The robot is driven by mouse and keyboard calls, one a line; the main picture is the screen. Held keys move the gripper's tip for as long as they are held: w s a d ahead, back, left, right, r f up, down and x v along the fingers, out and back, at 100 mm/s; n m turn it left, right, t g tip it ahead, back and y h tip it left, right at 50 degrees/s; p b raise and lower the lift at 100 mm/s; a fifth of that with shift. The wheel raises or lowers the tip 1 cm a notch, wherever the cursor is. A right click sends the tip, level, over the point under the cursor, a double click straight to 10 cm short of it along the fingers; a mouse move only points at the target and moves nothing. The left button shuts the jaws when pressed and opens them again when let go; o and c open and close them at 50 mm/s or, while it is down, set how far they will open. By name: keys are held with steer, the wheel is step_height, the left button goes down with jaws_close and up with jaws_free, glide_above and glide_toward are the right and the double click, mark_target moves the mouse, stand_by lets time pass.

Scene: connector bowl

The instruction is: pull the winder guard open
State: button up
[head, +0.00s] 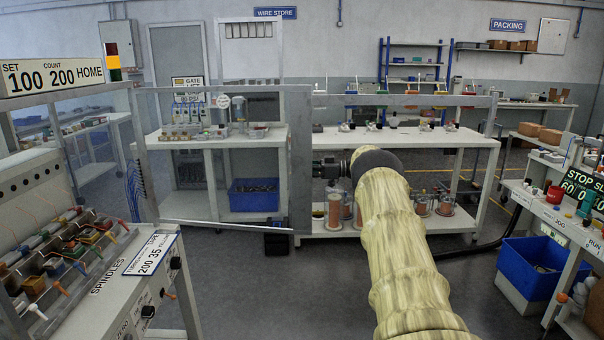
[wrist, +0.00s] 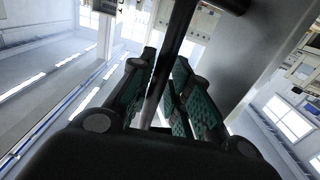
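The winder guard (head: 300,165) is a clear panel in a grey metal frame, standing upright between the winder (head: 60,250) at left and my arm. The shelves behind show through it. My gripper (head: 328,167) is at the guard's right edge in the head view, its fingers mostly hidden by the guard frame and my wrist. In the wrist view my gripper (wrist: 164,75) has its green-padded fingers on both sides of a dark round handle bar (wrist: 180,25). The fingers appear closed on the bar. A grey guard frame (wrist: 240,65) stands to the right.
The winder carries a row of spindles and a control panel (head: 155,265). A white bench (head: 400,137) with lower shelf stands behind my gripper. Grey floor (head: 280,290) is open in front.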

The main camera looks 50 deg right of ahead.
steer(key=shift+o, duration=0.8)
steer(key=shift+s+r, duration=0.1)
steer(key=shift+s, duration=0.05)
steer(key=shift+w+d+v, duration=1)
steer(key=shift+d+v, duration=0.2)
steer(key=shift+v, duration=5.5)
steer(key=shift+g, duration=0.4)
steer(key=shift+w+d+f, duration=0.1)
steer(key=shift+d+f, duration=0.1)
steer(key=shift+f, duration=1.1)
steer(key=shift+w+d+f, duration=0.1)
steer(key=shift+d+f, duration=0.15)
steer(key=shift+f, duration=1.05)
